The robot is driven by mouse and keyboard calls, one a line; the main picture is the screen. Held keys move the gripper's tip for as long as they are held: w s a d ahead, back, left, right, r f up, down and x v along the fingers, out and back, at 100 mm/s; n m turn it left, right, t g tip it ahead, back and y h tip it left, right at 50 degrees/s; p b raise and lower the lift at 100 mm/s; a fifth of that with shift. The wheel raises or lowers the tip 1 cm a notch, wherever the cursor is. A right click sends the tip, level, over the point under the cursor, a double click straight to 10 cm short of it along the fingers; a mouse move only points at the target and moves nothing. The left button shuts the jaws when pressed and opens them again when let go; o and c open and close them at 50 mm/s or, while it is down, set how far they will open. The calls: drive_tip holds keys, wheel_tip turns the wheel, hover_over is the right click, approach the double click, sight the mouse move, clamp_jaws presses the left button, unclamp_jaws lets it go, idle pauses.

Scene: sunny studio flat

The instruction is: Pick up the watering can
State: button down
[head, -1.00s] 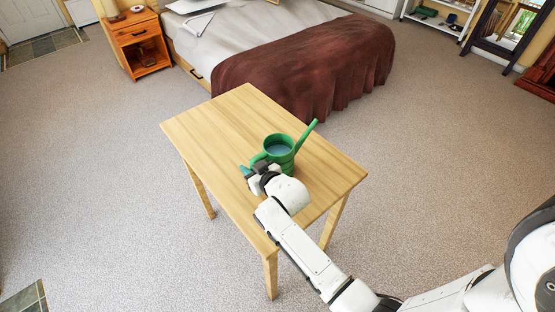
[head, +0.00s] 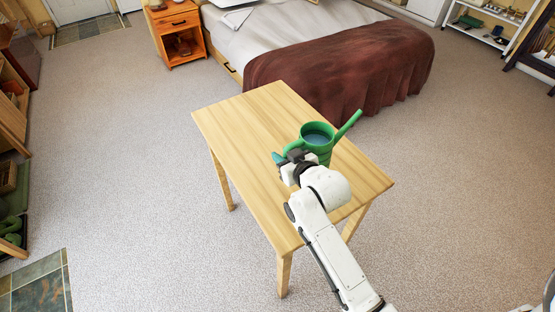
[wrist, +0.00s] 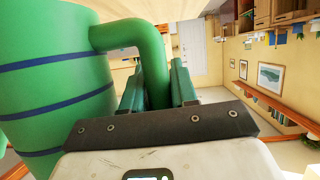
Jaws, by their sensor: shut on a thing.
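The green watering can (head: 326,148) is upright over the right part of the wooden table (head: 240,120), with its spout pointing up and right. Water-blue shows inside its rim. It appears raised a little above the tabletop; its base is hidden behind my arm. My gripper (head: 279,158) is at the can's left side, shut on its handle. In the wrist view, the fingers of my gripper (wrist: 156,88) lie on both sides of the curved green handle (wrist: 150,45). The can's body (wrist: 55,80), with dark blue bands, fills the left.
The rest of the tabletop is bare. A bed with a brown blanket (head: 340,75) stands just behind the table. An orange nightstand (head: 178,35) is at the back left and shelves (head: 12,110) are at the left edge. Carpet (head: 130,170) is clear around the table.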

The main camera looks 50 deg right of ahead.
drive_tip(key=d+r+b+v, duration=0.1)
drive_tip(key=d+v, duration=0.1)
drive_tip(key=v, duration=1)
drive_tip(key=shift+r+b, duration=0.3)
drive_tip(key=shift+r, duration=0.05)
idle(0.6)
